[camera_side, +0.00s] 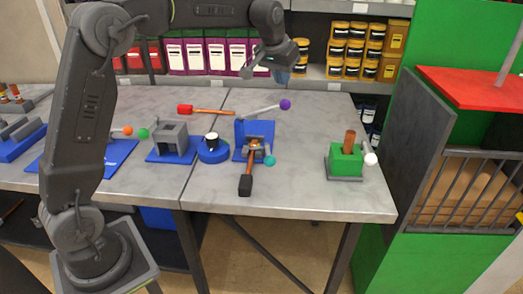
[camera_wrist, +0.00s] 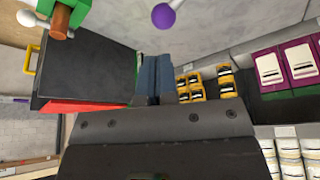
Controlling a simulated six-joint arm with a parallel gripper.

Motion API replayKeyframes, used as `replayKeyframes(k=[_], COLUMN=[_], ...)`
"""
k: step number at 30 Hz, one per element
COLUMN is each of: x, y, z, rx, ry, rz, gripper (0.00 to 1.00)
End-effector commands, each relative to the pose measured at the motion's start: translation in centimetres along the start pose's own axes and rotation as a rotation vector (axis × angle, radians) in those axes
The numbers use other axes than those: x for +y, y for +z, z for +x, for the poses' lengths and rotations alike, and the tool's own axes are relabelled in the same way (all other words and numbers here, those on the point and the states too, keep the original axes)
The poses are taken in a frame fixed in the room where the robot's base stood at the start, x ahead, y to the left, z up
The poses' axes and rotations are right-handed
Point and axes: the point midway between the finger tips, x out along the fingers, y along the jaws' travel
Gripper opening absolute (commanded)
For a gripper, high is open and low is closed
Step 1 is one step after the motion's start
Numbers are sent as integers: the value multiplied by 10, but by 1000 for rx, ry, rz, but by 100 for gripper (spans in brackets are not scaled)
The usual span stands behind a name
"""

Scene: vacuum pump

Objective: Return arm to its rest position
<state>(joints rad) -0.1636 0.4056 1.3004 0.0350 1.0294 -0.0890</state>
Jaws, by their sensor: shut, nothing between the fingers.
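My gripper (camera_side: 282,73) is raised above the back of the grey table (camera_side: 310,190), in front of the shelves and clear of every object in the side view. In the wrist view its blue-grey fingers (camera_wrist: 154,80) are together with nothing between them. The green pump block (camera_side: 346,160) with a brown cylinder (camera_side: 350,141) on top stands on the right part of the table. A white ball knob (camera_side: 371,159) sits beside it. In the wrist view the brown cylinder (camera_wrist: 61,20) and white knob (camera_wrist: 28,17) show at the top left.
Shelves (camera_side: 310,72) stand behind; a green cabinet (camera_side: 450,130) stands right.

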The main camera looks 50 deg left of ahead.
Motion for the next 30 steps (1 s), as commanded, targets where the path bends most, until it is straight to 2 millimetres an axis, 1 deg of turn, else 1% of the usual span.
replayKeyframes(k=[1,2,3,5,6,8,9,11,12,13,14,15,17,18,21,24,25,27,30], x=[4,7,9,12,15,17,18,19,19,19,19,19,18,17,15,13,12,12,11], y=[13,22,36,58,73,97,114,139,157,170,184,202,229,246,285,312,318,328,335], z=[-18,-28,-40,-58,-68,-82,-90,-101,-106,-110,-113,-116,-119,-119,-117,-112,-111,-108,-106], rx=[9,12,16,23,28,33,37,44,48,51,54,58,65,69,76,82,84,84,85], ry=[7,11,15,23,28,36,41,49,54,58,62,67,75,80,91,98,100,103,105], rz=[13,21,31,47,59,76,87,103,114,121,129,141,157,166,188,203,207,213,218], gripper=[0,0,0,0,0,0,0,0,0,0,0,0,0,0,0,0,0,0,0])
